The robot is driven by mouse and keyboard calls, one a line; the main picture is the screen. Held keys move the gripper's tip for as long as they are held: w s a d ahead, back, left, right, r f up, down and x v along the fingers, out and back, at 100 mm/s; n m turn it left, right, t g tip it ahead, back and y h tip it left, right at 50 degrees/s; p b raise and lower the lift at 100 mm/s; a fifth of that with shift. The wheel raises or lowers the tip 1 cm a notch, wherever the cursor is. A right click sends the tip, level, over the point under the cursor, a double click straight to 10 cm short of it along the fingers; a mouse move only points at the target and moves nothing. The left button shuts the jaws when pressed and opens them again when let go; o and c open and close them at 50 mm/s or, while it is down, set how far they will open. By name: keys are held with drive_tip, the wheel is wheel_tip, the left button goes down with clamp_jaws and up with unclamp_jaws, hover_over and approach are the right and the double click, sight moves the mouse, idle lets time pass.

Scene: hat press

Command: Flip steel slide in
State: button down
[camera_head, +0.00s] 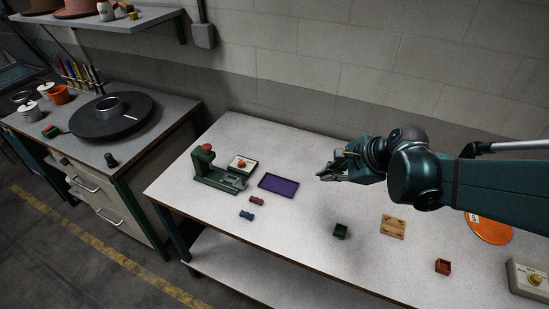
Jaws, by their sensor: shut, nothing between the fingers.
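A small green press (208,172) with a red top stands at the left end of the white bench. A grey metal piece, which looks like the steel slide (236,182), lies at the right end of its base. It is too small to tell how far in or out it sits. My gripper (324,173) is shut and empty above the bench, to the right of the press and apart from it. The purple tray lies between them in the picture.
Red-brown (257,199) and blue (247,214) blocks lie in front. A green box (340,231), wooden board (393,227) and red box (443,266) stand farther right.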

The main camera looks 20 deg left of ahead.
drive_tip(key=a+f+m+g+y, duration=0.1)
drive_tip(key=a+f+m, duration=0.1)
drive_tip(key=a+f, duration=0.3)
drive_tip(key=a+f+m+g+y, duration=0.1)
drive_tip(key=a+f+m, duration=0.2)
drive_tip(key=a, duration=0.8)
drive_tip(key=shift+f+g+b, duration=0.4)
drive_tip(key=shift+f+b, duration=0.05)
drive_tip(key=shift+f, duration=0.45)
drive_tip(key=shift+w, duration=0.1)
drive_tip(key=shift+a, duration=0.1)
drive_tip(key=b, duration=0.2)
approach(245, 187)
drive_tip(key=f, duration=0.1)
drive_tip(key=d+f, duration=0.1)
drive_tip(key=f, duration=0.1)
drive_tip(key=shift+f, duration=0.25)
drive_tip(key=shift+a, duration=2)
drive_tip(key=shift+a, duration=0.1)
